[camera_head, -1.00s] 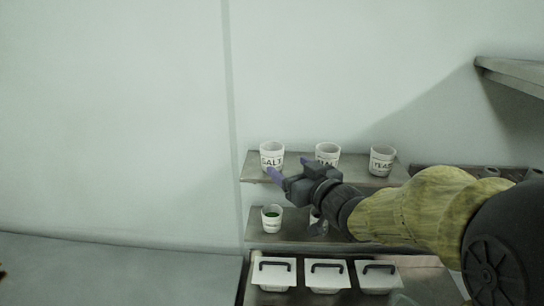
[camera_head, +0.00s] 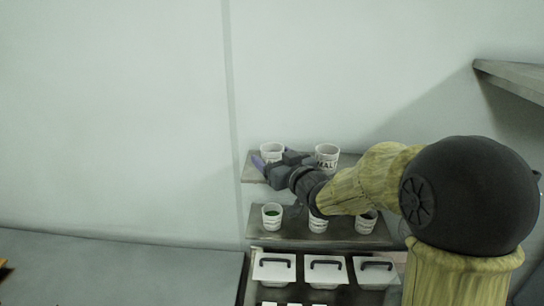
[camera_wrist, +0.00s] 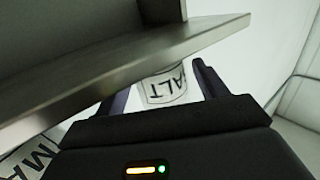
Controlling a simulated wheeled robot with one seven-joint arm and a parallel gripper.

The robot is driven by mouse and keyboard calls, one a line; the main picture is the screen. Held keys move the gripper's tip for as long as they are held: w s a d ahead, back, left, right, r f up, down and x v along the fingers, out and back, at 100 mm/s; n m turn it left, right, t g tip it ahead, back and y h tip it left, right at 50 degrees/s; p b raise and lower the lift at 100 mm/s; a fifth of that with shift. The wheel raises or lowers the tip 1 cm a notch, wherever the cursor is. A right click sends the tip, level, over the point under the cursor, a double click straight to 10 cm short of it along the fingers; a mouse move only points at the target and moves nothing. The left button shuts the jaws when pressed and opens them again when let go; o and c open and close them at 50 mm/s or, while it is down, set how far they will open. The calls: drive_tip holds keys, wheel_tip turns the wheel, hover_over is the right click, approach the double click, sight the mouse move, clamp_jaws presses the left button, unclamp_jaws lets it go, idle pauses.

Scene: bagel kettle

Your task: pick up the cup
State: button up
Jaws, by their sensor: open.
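The salt cup, white with black letters, stands on the upper shelf at its left end in the head view (camera_head: 272,149). In the wrist view the cup (camera_wrist: 163,88) shows partly, with the letters "ALT" visible and part of it hidden behind the shelf edge. My gripper (camera_head: 263,166) is in front of this cup in the head view and covers its lower part. In the wrist view my gripper (camera_wrist: 160,88) is open, with a dark finger on either side of the cup. I cannot tell whether either finger touches it.
The malt cup (camera_head: 327,156) stands to the right on the upper shelf (camera_head: 250,172). Several cups, one with green contents (camera_head: 272,215), stand on the lower shelf (camera_head: 345,237). Lidded white containers (camera_head: 274,267) sit below. A shelf edge (camera_wrist: 120,75) crosses close in the wrist view.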

drive_tip(key=shift+p+x, duration=0.35)
drive_tip(key=shift+x, duration=1.05)
drive_tip(key=c, duration=1.1)
